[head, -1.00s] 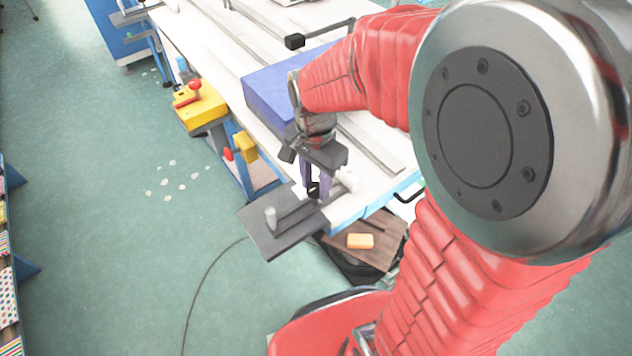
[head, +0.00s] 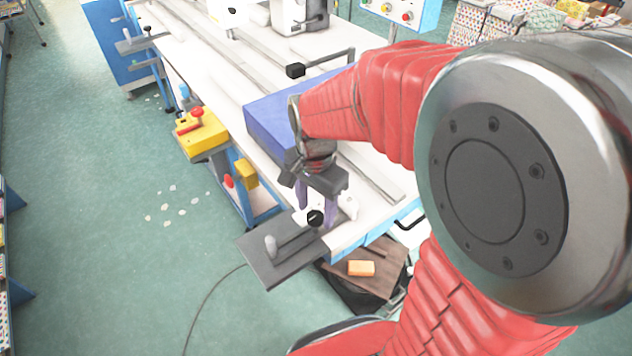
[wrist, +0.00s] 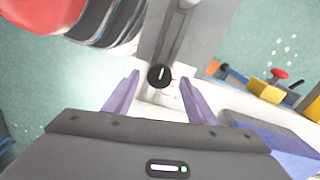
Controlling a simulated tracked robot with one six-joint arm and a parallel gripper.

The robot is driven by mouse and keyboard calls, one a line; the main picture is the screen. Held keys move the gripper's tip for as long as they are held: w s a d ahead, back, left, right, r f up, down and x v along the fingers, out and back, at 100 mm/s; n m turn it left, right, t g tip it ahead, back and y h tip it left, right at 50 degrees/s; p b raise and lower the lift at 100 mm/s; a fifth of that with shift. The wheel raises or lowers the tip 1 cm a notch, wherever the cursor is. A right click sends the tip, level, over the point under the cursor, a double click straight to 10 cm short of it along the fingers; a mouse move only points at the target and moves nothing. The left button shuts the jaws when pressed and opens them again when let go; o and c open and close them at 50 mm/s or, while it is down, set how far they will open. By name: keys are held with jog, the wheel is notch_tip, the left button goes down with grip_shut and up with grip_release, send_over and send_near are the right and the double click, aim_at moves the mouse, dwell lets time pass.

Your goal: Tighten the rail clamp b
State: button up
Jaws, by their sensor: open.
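I take the black round knob with a white mark (head: 315,217) at the table's near end to be rail clamp b; no label is readable. It stands by the dark end plate (head: 285,262) and shows in the wrist view (wrist: 159,75) too. My gripper (head: 316,207) points down over it with its two purple fingers spread. In the wrist view the fingertips (wrist: 158,79) are on either side of the knob, with a gap on both sides. Whether the tips reach down to the knob's height I cannot tell.
A grey post (head: 271,246) stands on the end plate. A blue-purple block (head: 275,110) lies on the white table behind my gripper. A yellow unit with a red knob (head: 203,133) is at the table's left side. An orange block (head: 361,268) lies on a brown board below.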

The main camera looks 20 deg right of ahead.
notch_tip(320, 180, up, 12)
jog(key=shift+r, duration=0.25)
dwell(0.6)
jog(key=n+t, duration=0.5)
jog(key=n, duration=0.7)
send_near(316, 217)
jog(key=s+r, duration=0.5)
jog(key=r, duration=0.1)
jog(key=shift+s+d+r+t, duration=0.15)
jog(key=shift+s+r+t, duration=0.2)
jog(key=shift+r, duration=0.1)
